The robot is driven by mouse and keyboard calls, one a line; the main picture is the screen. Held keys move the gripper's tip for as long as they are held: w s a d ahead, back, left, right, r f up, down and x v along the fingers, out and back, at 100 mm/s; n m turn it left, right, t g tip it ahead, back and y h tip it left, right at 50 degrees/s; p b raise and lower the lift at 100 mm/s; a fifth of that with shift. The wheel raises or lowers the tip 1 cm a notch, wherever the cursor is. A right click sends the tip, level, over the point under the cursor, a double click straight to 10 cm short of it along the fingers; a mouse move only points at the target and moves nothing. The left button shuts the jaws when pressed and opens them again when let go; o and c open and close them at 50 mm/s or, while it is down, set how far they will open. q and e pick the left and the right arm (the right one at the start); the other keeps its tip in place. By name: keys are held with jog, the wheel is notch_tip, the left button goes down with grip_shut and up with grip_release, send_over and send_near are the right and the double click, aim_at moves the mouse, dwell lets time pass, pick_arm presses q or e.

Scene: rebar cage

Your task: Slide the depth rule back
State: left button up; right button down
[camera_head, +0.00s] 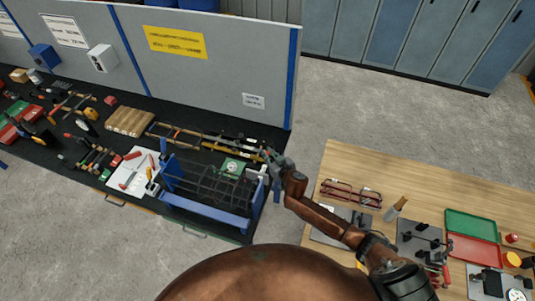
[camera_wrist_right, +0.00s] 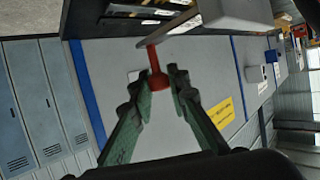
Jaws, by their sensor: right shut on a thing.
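A rebar cage (camera_head: 208,187) of dark bars sits in a blue frame (camera_head: 205,212) at the right end of the black bench. My right gripper (camera_head: 272,157) is at the frame's right end. In the right wrist view the gripper (camera_wrist_right: 159,82) is shut on a red knob (camera_wrist_right: 157,80) with a thin red stem (camera_wrist_right: 152,56). The stem reaches up toward a pale grey bar (camera_wrist_right: 176,30). I cannot tell for certain which part is the depth rule; the red knob may be its handle. My left gripper is not in view.
A green card (camera_head: 232,167) shows at the cage. A white sheet with tools (camera_head: 131,173) lies to its left. A grey partition (camera_head: 215,70) stands behind the bench. A wooden table (camera_head: 400,170) with trays and tools is at right; bare floor lies between.

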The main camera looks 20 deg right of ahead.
jog(key=shift+a+f, duration=0.1)
jog(key=shift+w+d, duration=0.65)
jog(key=shift+w, duration=0.25)
jog(key=c, duration=1.8)
grip_release()
jog(key=shift+w, duration=0.2)
jog(key=shift+c, duration=0.2)
jog(key=shift+s, duration=0.1)
jog(key=shift+d, duration=0.1)
jog(key=v, duration=1.2)
